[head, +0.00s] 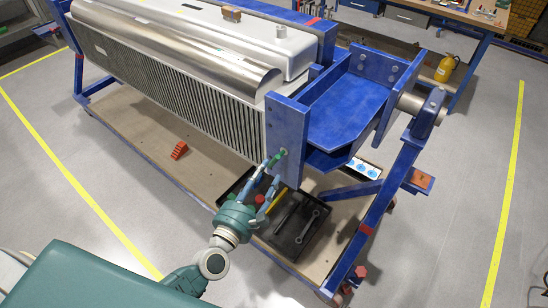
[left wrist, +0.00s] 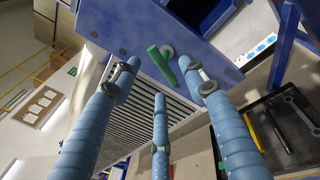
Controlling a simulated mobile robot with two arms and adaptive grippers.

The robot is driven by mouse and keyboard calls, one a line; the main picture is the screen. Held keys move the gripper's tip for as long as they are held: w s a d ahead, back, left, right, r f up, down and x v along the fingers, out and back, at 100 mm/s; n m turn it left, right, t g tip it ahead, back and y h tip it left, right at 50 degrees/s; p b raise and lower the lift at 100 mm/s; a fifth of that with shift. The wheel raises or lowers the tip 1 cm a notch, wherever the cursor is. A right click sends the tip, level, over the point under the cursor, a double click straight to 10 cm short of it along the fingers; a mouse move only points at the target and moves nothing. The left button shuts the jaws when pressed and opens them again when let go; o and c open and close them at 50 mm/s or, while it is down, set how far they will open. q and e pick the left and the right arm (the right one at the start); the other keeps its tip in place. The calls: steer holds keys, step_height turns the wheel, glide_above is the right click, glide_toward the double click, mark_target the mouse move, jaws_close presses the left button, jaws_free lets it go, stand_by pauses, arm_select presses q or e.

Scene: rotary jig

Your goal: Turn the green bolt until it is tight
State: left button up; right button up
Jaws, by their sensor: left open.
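The green bolt (head: 275,159) sticks out of the blue end plate (head: 287,125) of the jig, low on its face. In the wrist view my left gripper's fingers (left wrist: 160,78) spread around the bolt, one to each side and one below; no clear contact shows. My right gripper is not in view.
A black tray (head: 300,252) with a wrench (head: 308,227) and other tools lies below the gripper on the jig's wooden base (head: 140,127). A red-orange block (head: 179,150) sits on the base to the left. The ribbed metal part (head: 180,85) fills the jig.

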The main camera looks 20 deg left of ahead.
mark_target(272, 162)
arm_select(q)
steer(key=w, duration=0.4)
steer(key=w+p, duration=0.1)
steer(key=shift+w+d, duration=0.25)
steer(key=shift+w, duration=0.15)
steer(key=shift+w+d, duration=0.1)
steer(key=shift+w, duration=0.3)
steer(key=c, duration=0.8)
jaws_close()
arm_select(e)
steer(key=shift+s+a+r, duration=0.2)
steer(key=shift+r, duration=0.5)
